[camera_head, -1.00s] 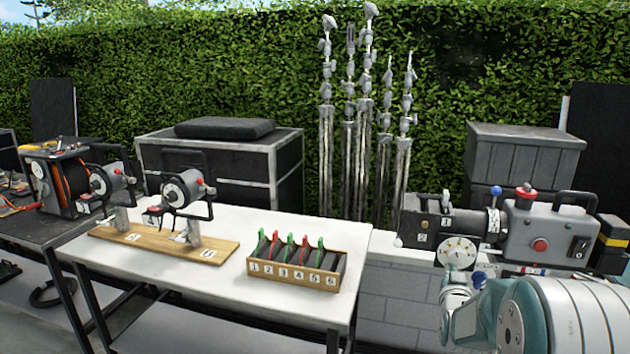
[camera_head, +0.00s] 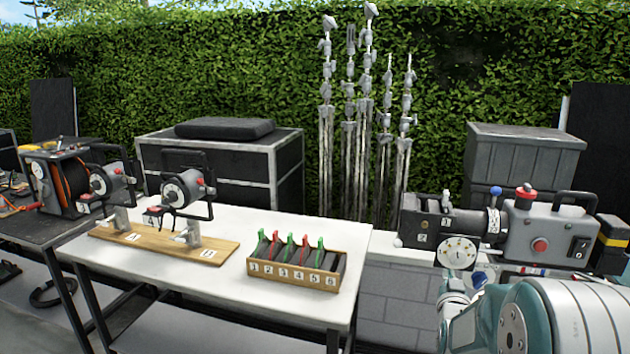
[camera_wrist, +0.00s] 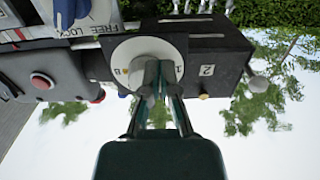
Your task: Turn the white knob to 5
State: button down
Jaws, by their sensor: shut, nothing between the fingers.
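The white knob (camera_head: 458,252) is a round white dial on the front of a dark box-shaped camera (camera_head: 424,222). In the wrist view the white knob (camera_wrist: 127,62) fills the upper middle, with a raised grey grip across its face and small marks around it, among them a 1. My gripper (camera_wrist: 152,75) is shut with nothing held. Its fingertips overlap the knob's face and hide its lower right part. I cannot tell whether they touch it. The reading of the knob is not clear.
A grey unit (camera_head: 555,232) with a red button and a switch adjoins the camera. A wooden rack (camera_head: 292,281) with numbered slots and coloured clips stands on the white table (camera_head: 225,272). Two crank devices stand on a wooden board (camera_head: 150,247). Several metal stands rise behind.

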jog(key=v, duration=0.4)
jog(key=shift+w+d, duration=2.35)
jog(key=shift+w, duration=0.05)
